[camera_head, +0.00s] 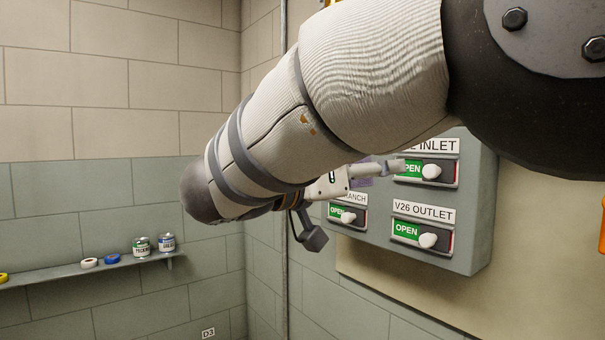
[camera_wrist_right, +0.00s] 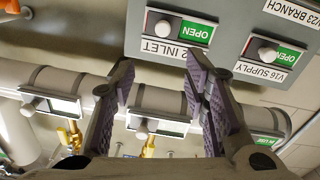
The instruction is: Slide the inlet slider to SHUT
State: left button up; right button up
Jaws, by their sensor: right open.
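The inlet slider shows in the head view with its white knob (camera_head: 431,171) beside a green OPEN field, under a label partly hidden by my arm and reading INLET. The inlet knob also shows in the wrist view (camera_wrist_right: 162,29), upside down, with OPEN beside it. My right gripper (camera_head: 385,170) is at the panel, just left of the inlet slider. In the wrist view my right gripper (camera_wrist_right: 158,65) is open, with purple pads apart and nothing between them; the inlet slider lies beyond the fingertips. My left gripper is not in view.
The V26 OUTLET slider (camera_head: 428,240) sits below on the grey panel (camera_head: 470,225), reading OPEN. A BRANCH slider (camera_head: 347,216) is lower left. The wrist view shows the supply slider (camera_wrist_right: 267,53) and pipes (camera_wrist_right: 160,100) with more sliders. A shelf (camera_head: 100,266) holds cans and tape rolls.

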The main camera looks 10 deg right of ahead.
aim_at(428, 171)
jog(key=shift+n+t+y, duration=0.3)
jog(key=shift+t, duration=0.1)
jog(key=x, duration=0.8)
jog(key=f+x, duration=0.1)
jog(key=x, duration=0.4)
jog(key=shift+s+d+b, duration=0.2)
jog(key=shift+b, duration=0.1)
jog(key=shift+c, duration=0.2)
grip_shut()
